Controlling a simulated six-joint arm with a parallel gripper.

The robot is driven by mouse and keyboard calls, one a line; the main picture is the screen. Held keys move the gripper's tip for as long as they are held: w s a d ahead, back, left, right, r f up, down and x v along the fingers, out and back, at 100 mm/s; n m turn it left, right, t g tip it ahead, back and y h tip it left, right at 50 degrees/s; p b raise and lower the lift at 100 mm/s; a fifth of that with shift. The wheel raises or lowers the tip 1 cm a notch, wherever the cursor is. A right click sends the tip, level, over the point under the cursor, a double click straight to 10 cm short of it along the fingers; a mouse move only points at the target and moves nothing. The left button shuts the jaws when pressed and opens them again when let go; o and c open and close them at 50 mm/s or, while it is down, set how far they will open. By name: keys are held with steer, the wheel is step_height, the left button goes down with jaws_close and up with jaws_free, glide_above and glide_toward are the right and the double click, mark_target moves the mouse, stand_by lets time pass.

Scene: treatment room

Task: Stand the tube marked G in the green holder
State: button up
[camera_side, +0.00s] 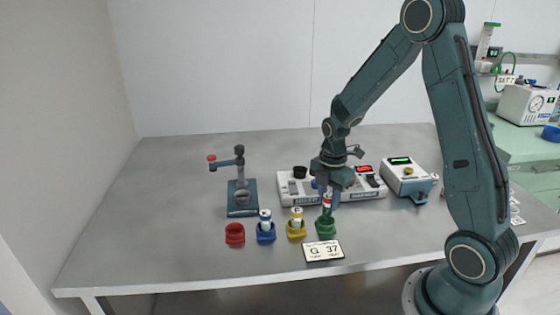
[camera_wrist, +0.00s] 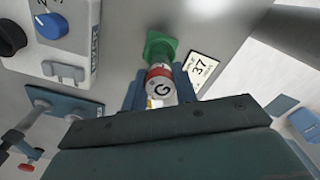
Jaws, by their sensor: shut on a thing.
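The tube marked G (camera_wrist: 160,88) has a pale top with a black G and a red band; it also shows upright in the side view (camera_side: 327,201). My gripper (camera_side: 329,196) is shut on it, with one finger on each side in the wrist view (camera_wrist: 159,84). The green holder (camera_side: 326,229) stands on the table directly below the tube, and in the wrist view (camera_wrist: 158,46) it lies just beyond the tube. The tube's top sits higher than the tops of the neighbouring tubes. I cannot tell how deep its lower end is in the holder.
A yellow holder (camera_side: 296,232) and a blue holder (camera_side: 266,235) each bear a tube; the red holder (camera_side: 235,236) looks empty. A white device (camera_side: 352,191) stands behind the gripper. The table's left side is clear.

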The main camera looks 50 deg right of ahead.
mark_target(327, 208)
steer(key=shift+f, duration=1.3)
steer(key=shift+f, duration=0.65)
stand_by(0.8)
steer(key=o, duration=0.8)
steer(key=shift+c, duration=0.2)
steer(key=shift+r, duration=0.15)
steer(key=shift+r, duration=5.4)
steer(key=shift+r, duration=0.1)
